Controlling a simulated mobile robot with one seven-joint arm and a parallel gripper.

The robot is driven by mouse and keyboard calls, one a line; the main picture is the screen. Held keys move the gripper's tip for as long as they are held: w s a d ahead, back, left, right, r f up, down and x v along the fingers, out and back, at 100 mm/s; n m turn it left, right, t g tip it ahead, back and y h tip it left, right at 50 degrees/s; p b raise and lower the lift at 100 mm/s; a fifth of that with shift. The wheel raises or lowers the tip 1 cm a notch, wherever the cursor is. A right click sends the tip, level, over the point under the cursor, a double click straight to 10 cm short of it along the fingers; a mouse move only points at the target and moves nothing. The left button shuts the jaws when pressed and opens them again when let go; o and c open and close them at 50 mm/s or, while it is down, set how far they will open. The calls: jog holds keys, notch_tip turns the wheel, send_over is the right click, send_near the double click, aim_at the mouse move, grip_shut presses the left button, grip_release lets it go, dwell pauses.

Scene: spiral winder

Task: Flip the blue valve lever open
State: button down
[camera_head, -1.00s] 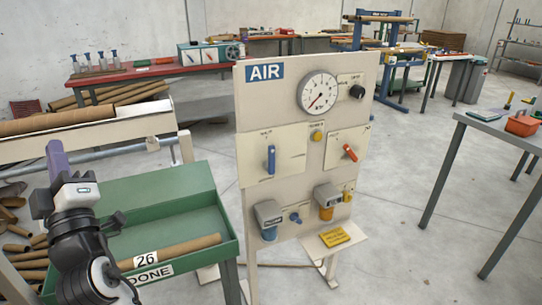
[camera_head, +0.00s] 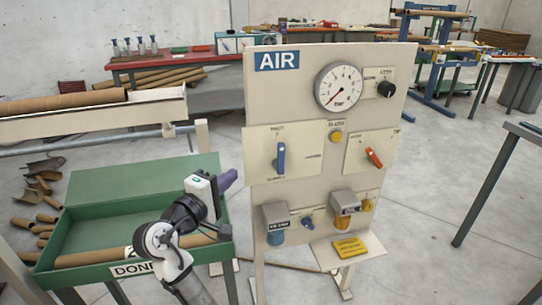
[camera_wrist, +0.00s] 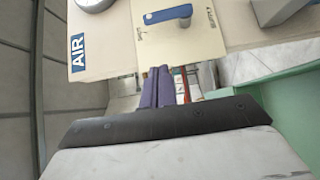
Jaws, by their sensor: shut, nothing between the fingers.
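The blue valve lever (camera_head: 281,158) is on the left plate of the upright AIR panel (camera_head: 262,108) and stands vertical in the head view. In the wrist view the lever (camera_wrist: 168,14) shows near the top, lying across the picture on its pale plate. My gripper (camera_head: 229,179) has purple fingers, which are shut and empty. It is left of the panel and a little below the lever, apart from both. In the wrist view the shut fingers (camera_wrist: 158,88) point toward the panel below the lever's plate.
An orange lever (camera_head: 374,158) sits on the panel's right plate. A gauge (camera_head: 340,86) and a black knob (camera_head: 386,90) are above. Below are two filter units and a yellow tag (camera_head: 349,247). The green DONE tray (camera_head: 75,225) with a cardboard tube is beneath my arm.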

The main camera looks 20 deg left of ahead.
jog(key=shift+w, duration=0.1)
jog(key=p, duration=0.2)
send_near(281, 159)
jog(key=w+a+r, duration=0.2)
jog(key=w+a, duration=0.2)
jog(key=w, duration=0.1)
jog(key=shift+w+d+p, duration=0.2)
jog(key=shift+w+d, duration=0.3)
jog(key=shift+d, duration=0.3)
jog(key=shift+w+d+p, duration=0.2)
jog(key=shift+w+d, duration=0.3)
jog(key=shift+d, duration=0.3)
